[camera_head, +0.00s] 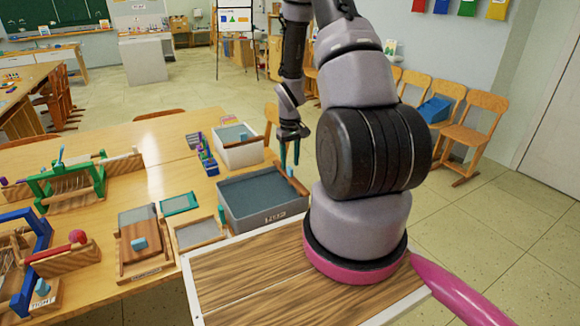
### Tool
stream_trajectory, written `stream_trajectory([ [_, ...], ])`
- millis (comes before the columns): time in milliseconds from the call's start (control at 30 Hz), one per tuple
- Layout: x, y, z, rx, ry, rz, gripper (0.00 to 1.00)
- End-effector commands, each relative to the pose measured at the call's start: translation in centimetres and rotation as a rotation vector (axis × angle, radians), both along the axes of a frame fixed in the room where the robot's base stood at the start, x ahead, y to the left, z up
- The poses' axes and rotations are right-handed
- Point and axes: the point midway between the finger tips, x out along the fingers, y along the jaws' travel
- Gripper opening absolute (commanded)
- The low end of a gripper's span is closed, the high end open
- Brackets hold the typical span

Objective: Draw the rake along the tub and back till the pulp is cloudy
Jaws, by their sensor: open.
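A grey rectangular tub (235,220) with a label on its front wall stands on the wooden table. It holds a flat blue-grey surface; I cannot tell how cloudy it is. A brown wooden bar (297,187), perhaps the rake's handle, lies at the tub's right end, partly hidden by my arm. No rake head is clear to see. My gripper (290,154) with teal fingers hangs above the tub's far right corner, close over the bar. It is open, and nothing shows between its fingers.
A white tub (238,156) stands behind the grey one, with small coloured bottles (206,154) to its left. Framed screens (198,233), a wooden press board (139,240) and small looms (68,185) crowd the table's left. Chairs (470,130) line the right wall.

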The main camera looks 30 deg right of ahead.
Motion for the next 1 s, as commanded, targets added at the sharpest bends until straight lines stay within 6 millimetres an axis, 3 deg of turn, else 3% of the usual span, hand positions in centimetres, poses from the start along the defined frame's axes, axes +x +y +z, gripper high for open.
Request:
stream_trajectory([
  [200,0.0,0.0,-2.1,0.000,0.000,0.000,0.47],
  [500,0.1,0.0,-2.3,0.000,-0.001,-0.001,0.47],
  [533,0.1,0.0,-2.3,0.000,-0.001,-0.001,0.44],
  [633,0.0,0.0,-2.3,0.000,-0.001,-0.001,0.05],
  [667,0.0,0.0,-2.3,0.000,-0.001,-0.001,0.00],
  [1000,0.0,0.0,-2.3,-0.001,-0.001,-0.001,0.00],
])
